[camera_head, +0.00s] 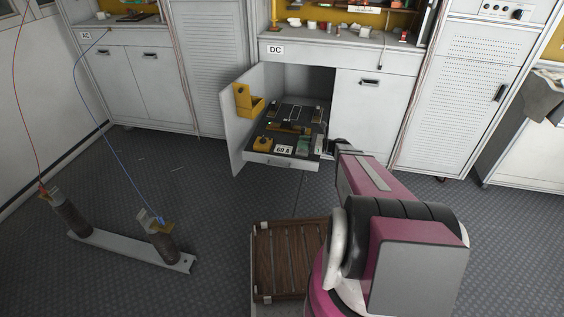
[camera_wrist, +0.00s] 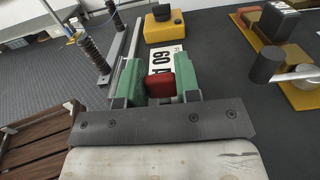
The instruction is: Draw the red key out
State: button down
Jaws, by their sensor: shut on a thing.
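The red key (camera_wrist: 160,83) is a small red block in the wrist view, seen between the two green fingers of my gripper (camera_wrist: 161,72). My gripper is shut on it. The fingers cover the key's sides, and I cannot tell whether its far end is still in a socket. In the head view my gripper (camera_head: 328,150) is at the right front edge of the pulled-out drawer panel (camera_head: 270,160). The key cannot be made out there.
Beside the key are a white "60 A" label (camera_wrist: 163,60) and a yellow block with a black knob (camera_wrist: 164,25). A black knob with a metal lever (camera_wrist: 270,65) stands to the right. An open cabinet door (camera_head: 237,120) flanks the drawer. A wooden pallet (camera_head: 290,260) lies on the floor.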

jog(key=shift+r, duration=2.35)
